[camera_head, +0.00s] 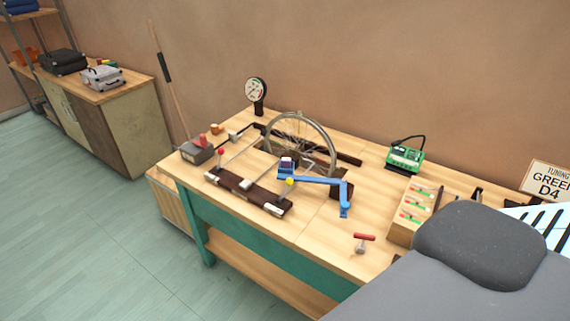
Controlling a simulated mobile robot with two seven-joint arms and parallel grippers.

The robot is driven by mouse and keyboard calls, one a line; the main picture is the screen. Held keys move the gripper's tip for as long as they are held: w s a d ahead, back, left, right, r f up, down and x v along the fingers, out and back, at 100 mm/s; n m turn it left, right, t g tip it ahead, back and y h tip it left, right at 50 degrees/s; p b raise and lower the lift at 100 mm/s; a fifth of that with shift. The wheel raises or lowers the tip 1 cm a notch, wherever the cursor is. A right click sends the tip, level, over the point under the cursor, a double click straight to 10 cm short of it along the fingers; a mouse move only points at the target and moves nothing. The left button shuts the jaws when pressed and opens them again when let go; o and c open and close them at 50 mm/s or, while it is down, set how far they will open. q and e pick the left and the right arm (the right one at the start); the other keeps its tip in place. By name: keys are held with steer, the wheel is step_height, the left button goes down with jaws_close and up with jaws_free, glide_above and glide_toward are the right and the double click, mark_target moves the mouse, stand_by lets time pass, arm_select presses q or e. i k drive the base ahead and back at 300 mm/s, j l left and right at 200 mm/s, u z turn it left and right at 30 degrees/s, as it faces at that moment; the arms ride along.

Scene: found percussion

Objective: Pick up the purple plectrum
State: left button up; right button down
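I cannot make out the purple plectrum for certain. A small dark purplish patch (287,161) shows at the left end of a blue jointed bracket (318,181), close to the wheel; it is too small to tell whether it is the plectrum. The bracket stands on the wooden workbench (318,235), in front of a spoked wheel (299,146). Neither of my grippers is in view.
A dial gauge (256,93) stands at the back. A red-handled tool (363,240), green device (404,157) and wooden rack (414,212) are to the right. The bench's front middle is clear.

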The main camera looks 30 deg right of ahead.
mark_target(286, 162)
steer(key=z, duration=1.15)
steer(key=i+j+z, duration=0.1)
steer(key=z, duration=0.3)
steer(key=j+z, duration=0.25)
steer(key=z, duration=0.15)
steer(key=j+z, duration=0.2)
steer(key=z, duration=0.15)
steer(key=j+z, duration=0.85)
steer(key=j, duration=0.25)
steer(key=k+j+z, duration=0.1)
steer(key=j, duration=0.2)
steer(key=k+j+z, duration=0.1)
steer(key=j, duration=0.2)
steer(key=k+j, duration=0.15)
steer(key=j, duration=0.25)
steer(key=k+j, duration=0.1)
steer(key=j, duration=0.25)
steer(key=k+j, duration=0.15)
steer(key=j, duration=0.25)
